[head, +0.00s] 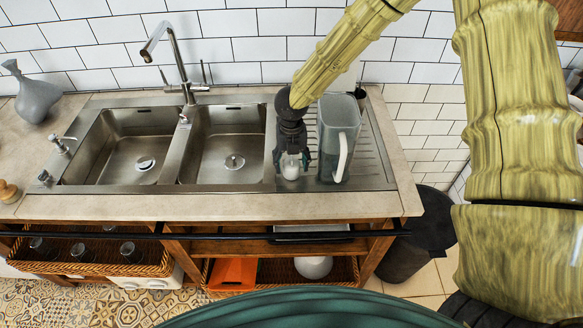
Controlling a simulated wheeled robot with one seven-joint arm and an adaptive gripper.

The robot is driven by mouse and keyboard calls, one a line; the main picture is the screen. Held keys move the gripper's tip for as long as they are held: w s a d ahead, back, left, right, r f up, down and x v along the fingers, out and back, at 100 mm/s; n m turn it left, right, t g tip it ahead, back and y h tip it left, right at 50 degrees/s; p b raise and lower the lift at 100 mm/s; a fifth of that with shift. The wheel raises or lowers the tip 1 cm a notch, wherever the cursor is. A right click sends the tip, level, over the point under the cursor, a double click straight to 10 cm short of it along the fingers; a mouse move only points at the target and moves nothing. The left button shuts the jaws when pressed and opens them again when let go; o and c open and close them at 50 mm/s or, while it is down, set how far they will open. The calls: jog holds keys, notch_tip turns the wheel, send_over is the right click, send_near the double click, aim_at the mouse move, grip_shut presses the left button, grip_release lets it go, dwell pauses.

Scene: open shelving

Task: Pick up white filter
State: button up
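A small white cylindrical object (291,172), which looks like the white filter, is on or just above the steel drainboard, right of the two sink basins. My gripper (291,163) points down over it, with dark fingers on its left and right sides. The gripper hides the object's upper part. At this size I cannot tell whether the fingers touch it or leave a gap.
A grey translucent pitcher (334,120) with a white handle stands close on the gripper's right. A dark cup is partly hidden behind it. Two empty basins (130,150) and a tall faucet (180,60) are to the left. A grey vase (35,95) stands at far left.

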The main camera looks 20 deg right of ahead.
jog(key=c, duration=0.7)
